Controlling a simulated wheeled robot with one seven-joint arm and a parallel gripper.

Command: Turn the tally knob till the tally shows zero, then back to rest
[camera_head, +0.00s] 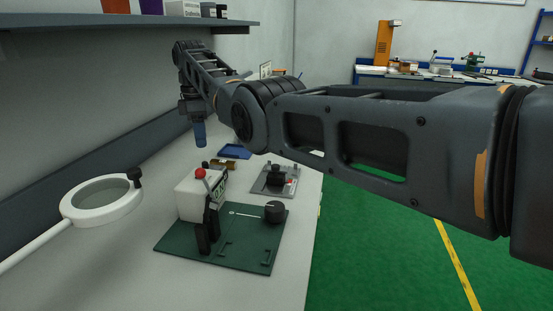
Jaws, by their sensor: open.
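A white box-shaped device (188,198) with a red ball on top (200,173) stands on a dark green plate (190,252). A dark face (221,190) with small light marks shows on its right side, too small and slanted to read. Black upright parts (206,228) stand in front of it. A round black knob (275,211) sits at the plate's right side, by a white line; I cannot tell its angle. My gripper (200,136) is open, pointing down above the bench beyond the device, apart from the device and the knob. Its blue fingers overlap in this view.
A ring-shaped magnifier (72,211) on a white arm stands at left. A grey plate with a black part (266,188) and a blue tray (235,152) lie behind the device. A shelf (110,23) overhangs the bench. My arm crosses the upper right. Green floor lies right of the bench.

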